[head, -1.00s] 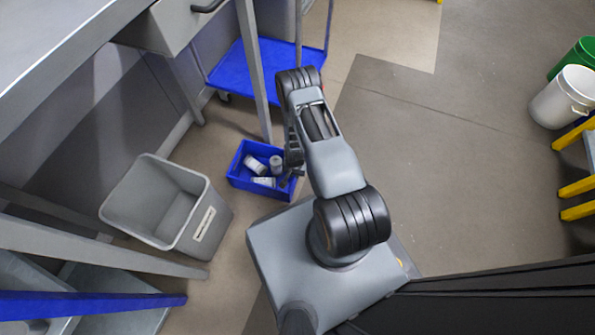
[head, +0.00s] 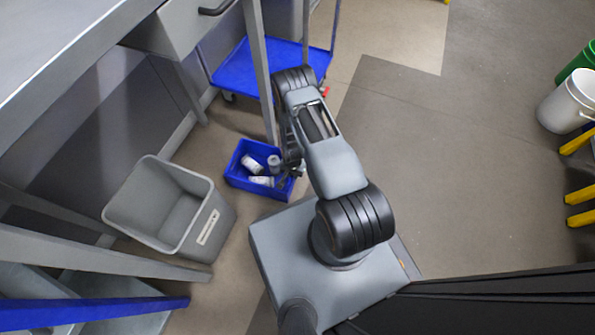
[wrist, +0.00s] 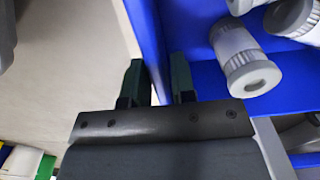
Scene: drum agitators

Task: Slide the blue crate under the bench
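The blue crate (head: 240,182) stands on the floor in the head view, with several white and grey containers in it. It is beside the foot of a bench leg (head: 259,75). The grey bench (head: 75,50) fills the upper left; the crate is near its front edge. My gripper (head: 291,166) is at the crate's right side, partly hidden by my arm. The containers (wrist: 245,60) lie inside, right of the fingers.
A grey bin (head: 207,215) stands left of the crate. A blue cart (head: 250,62) stands behind the bench leg. White (head: 566,105) and green (head: 577,62) buckets are at the far right. The floor right of my arm is clear.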

